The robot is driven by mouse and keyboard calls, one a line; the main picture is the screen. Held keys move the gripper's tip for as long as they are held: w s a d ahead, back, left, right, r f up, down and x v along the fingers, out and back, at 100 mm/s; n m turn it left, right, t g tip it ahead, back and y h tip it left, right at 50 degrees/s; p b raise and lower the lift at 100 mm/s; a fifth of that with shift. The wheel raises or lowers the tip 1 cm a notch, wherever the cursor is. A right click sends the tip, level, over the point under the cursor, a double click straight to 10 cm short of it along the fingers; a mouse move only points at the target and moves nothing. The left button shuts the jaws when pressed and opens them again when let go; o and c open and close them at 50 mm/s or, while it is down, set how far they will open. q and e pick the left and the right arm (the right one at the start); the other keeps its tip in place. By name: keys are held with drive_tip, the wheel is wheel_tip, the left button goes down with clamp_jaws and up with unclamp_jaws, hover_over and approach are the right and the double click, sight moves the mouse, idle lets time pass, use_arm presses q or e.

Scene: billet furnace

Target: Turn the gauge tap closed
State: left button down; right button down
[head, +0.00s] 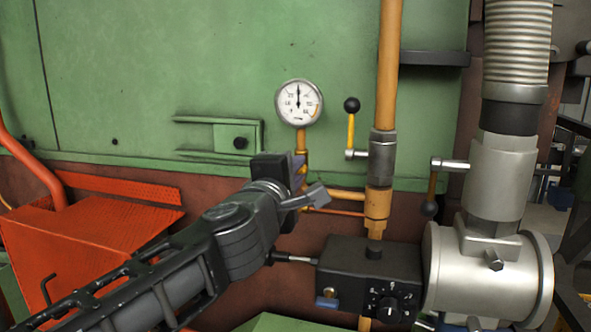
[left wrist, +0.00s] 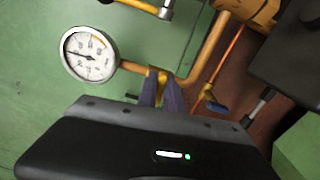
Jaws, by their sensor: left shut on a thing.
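The round white pressure gauge (head: 299,103) stands on a short yellow pipe against the green panel. It also shows in the left wrist view (left wrist: 90,54), its needle near the middle of the dial. The brass gauge tap (left wrist: 157,79) sits on that pipe below the gauge. My left gripper (head: 300,172) reaches up to it, and its purplish fingers (left wrist: 161,93) are shut on the tap. The fingers hide most of the tap, so I cannot tell its handle's angle. My right gripper is not in view.
A yellow lever with a black ball (head: 351,122) stands right of the gauge beside the thick vertical pipe (head: 390,65). A black control box (head: 350,265) lies below right. A blue-handled fitting (left wrist: 216,106) is close to my fingers. A red-orange housing (head: 80,245) stands at left.

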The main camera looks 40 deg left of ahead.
use_arm(q)
drive_tip(key=shift+m, duration=0.6)
drive_tip(key=c, duration=1.5)
unclamp_jaws()
drive_tip(key=shift+s+d, duration=0.1)
drive_tip(key=v, duration=0.7)
drive_tip(key=shift+s+d, duration=0.1)
drive_tip(key=shift+s, duration=0.2)
